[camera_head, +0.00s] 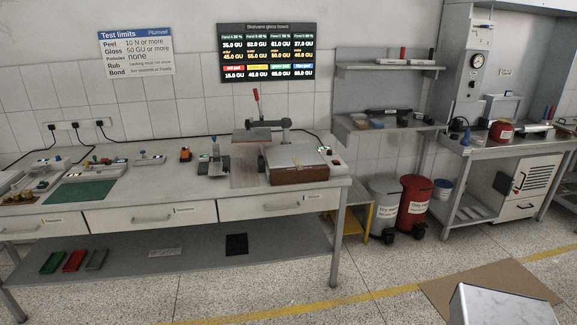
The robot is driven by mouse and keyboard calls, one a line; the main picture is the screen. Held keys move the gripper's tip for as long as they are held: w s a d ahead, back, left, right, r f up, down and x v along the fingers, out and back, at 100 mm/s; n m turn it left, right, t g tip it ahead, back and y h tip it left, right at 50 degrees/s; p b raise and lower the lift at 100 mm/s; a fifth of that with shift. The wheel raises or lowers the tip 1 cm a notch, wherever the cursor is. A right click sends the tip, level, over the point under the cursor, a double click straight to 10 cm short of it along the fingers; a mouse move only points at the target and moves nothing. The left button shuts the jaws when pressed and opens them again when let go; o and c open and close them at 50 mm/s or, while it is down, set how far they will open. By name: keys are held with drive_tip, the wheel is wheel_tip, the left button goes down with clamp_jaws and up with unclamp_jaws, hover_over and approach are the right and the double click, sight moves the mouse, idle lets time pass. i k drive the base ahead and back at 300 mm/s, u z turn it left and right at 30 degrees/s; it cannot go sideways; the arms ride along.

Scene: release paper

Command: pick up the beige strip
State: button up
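A small, thin beige piece (296,163) shows on the grey top of a brown-sided block (300,175) at the right end of the workbench. It is too small to tell for certain that it is the beige strip. My gripper is not in view.
The long workbench (130,195) also holds a press with a red lever (257,97), a small grey stand (214,160), an orange item (185,154) and a green mat (82,192). A grey bin (385,197) and a red bin (413,205) stand right of it.

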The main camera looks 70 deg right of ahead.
sight(299, 166)
drive_tip(key=i, duration=0.85)
drive_tip(key=z, duration=0.9)
drive_tip(key=i, duration=0.95)
drive_tip(key=z, duration=0.5)
